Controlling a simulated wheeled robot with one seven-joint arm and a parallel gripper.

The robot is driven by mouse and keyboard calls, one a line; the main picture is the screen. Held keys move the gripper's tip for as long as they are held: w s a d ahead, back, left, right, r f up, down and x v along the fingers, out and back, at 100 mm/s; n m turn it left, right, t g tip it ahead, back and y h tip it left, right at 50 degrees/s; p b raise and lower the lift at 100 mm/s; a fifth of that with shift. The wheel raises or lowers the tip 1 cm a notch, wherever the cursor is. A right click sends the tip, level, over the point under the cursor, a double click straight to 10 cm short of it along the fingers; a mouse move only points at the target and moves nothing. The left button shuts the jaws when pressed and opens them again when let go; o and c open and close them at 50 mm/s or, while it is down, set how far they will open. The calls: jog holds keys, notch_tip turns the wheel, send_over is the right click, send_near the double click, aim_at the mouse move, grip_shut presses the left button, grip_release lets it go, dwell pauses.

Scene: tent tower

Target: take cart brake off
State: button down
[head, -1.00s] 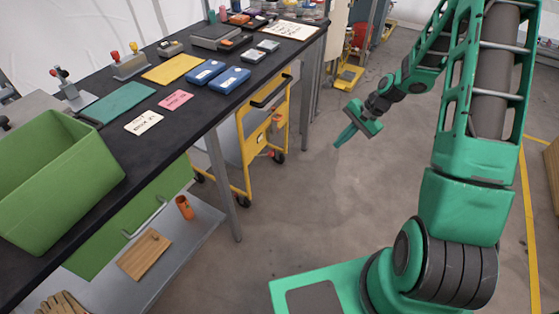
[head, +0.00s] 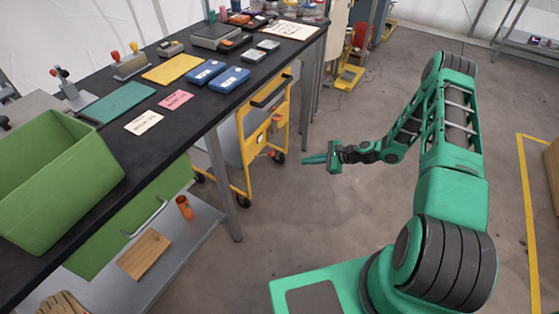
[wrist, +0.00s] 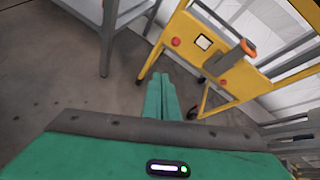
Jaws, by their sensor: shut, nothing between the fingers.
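The cart (head: 254,153) has a yellow frame, a grey body and dark casters, and stands partly under the far part of the workbench. Its yellow end panel (wrist: 188,32) fills the upper right of the wrist view. A grey lever with an orange tip (wrist: 248,47) sticks out from that panel; a small orange part (head: 277,118) shows there in the head view. Which part is the brake is not labelled legibly. My gripper (head: 304,160) is shut and empty, to the right of the cart and apart from it. In the wrist view my closed fingertips (wrist: 160,76) point toward the cart's lower left.
The black-topped workbench (head: 130,182) runs along the left, with a green bin (head: 60,190) and several small items on it. Its metal leg (head: 223,187) stands left of the cart. Open concrete floor (head: 300,215) lies around my gripper.

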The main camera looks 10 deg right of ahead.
jog(key=shift+w+a+f+m+t, duration=0.2)
jog(key=shift+f+m+t, duration=0.25)
jog(key=shift+f+m, duration=0.25)
jog(key=shift+w+a+f+m+t, duration=0.2)
jog(key=shift+f+m+t, duration=0.2)
jog(key=shift+f+m, duration=0.35)
jog(key=shift+w+a+f+m+t, duration=0.2)
jog(key=shift+f+m+t, duration=0.3)
jog(key=shift+f, duration=0.35)
jog(key=shift+a, duration=0.1)
jog(key=w+a, duration=0.7)
jog(key=a, duration=0.1)
jog(key=shift+w+a+f, duration=0.15)
jog(key=shift+a+f, duration=0.1)
jog(key=shift+a, duration=0.15)
